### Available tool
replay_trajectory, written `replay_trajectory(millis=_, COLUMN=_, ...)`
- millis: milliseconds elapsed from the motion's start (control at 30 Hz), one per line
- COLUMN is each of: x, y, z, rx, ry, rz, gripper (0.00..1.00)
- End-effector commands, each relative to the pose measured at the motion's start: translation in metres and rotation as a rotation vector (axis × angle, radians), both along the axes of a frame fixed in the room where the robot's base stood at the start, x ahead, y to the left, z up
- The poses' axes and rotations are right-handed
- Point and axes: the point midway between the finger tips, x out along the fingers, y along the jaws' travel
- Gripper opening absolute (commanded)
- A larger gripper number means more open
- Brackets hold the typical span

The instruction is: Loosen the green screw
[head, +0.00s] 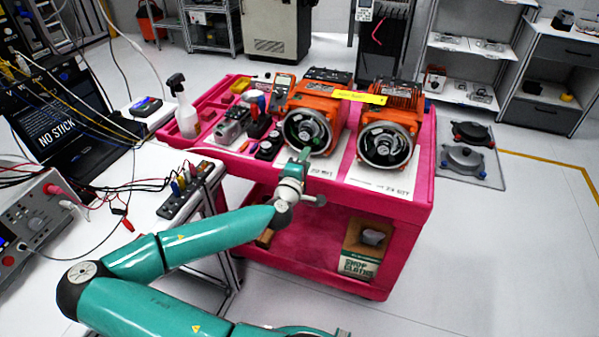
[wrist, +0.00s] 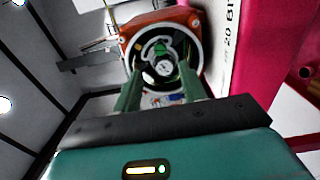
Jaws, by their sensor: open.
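Two orange servo motors, a left one (head: 322,89) and a right one (head: 397,94), lie on a pink cart with their round open ends facing me. My gripper (head: 304,156) is just in front of the left motor's opening. In the wrist view, my gripper (wrist: 160,70) is open, its two green fingers on either side of the silver hub (wrist: 165,69) in the round opening. A small green part, likely the green screw (wrist: 160,48), shows inside the opening above the hub. I cannot tell whether the fingers touch anything. The left motor's orange housing also shows in the wrist view (wrist: 181,17).
The pink cart (head: 425,185) also carries a spray bottle (head: 185,108) and several tools at left. A yellow label (head: 360,97) spans the motors. A bench with cables and a power supply (head: 35,220) stands at left.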

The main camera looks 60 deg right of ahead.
Motion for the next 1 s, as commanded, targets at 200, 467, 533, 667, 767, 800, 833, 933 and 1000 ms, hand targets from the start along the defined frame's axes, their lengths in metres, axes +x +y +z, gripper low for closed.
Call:
replay_trajectory(millis=200, x=-0.005, y=0.039, z=0.000, rx=0.000, ry=0.001, rz=0.001, gripper=0.41)
replay_trajectory(millis=467, x=-0.009, y=0.054, z=0.000, rx=0.000, ry=0.001, rz=-0.001, gripper=0.41)
replay_trajectory(millis=533, x=-0.009, y=0.054, z=0.000, rx=0.000, ry=0.001, rz=-0.001, gripper=0.41)
replay_trajectory(millis=667, x=-0.009, y=0.054, z=0.000, rx=0.000, ry=0.000, rz=-0.001, gripper=0.41)
replay_trajectory(millis=767, x=-0.009, y=0.054, z=0.000, rx=0.000, ry=0.000, rz=-0.001, gripper=0.41)
replay_trajectory(millis=800, x=-0.009, y=0.054, z=0.000, rx=0.000, ry=0.000, rz=-0.001, gripper=0.41)
replay_trajectory(millis=833, x=-0.009, y=0.054, z=0.000, rx=0.000, ry=0.000, rz=-0.001, gripper=0.41)
replay_trajectory(millis=933, x=-0.009, y=0.054, z=0.000, rx=0.000, ry=0.000, rz=-0.001, gripper=0.41)
replay_trajectory(millis=1000, x=-0.009, y=0.054, z=0.000, rx=0.000, ry=0.000, rz=-0.001, gripper=0.41)
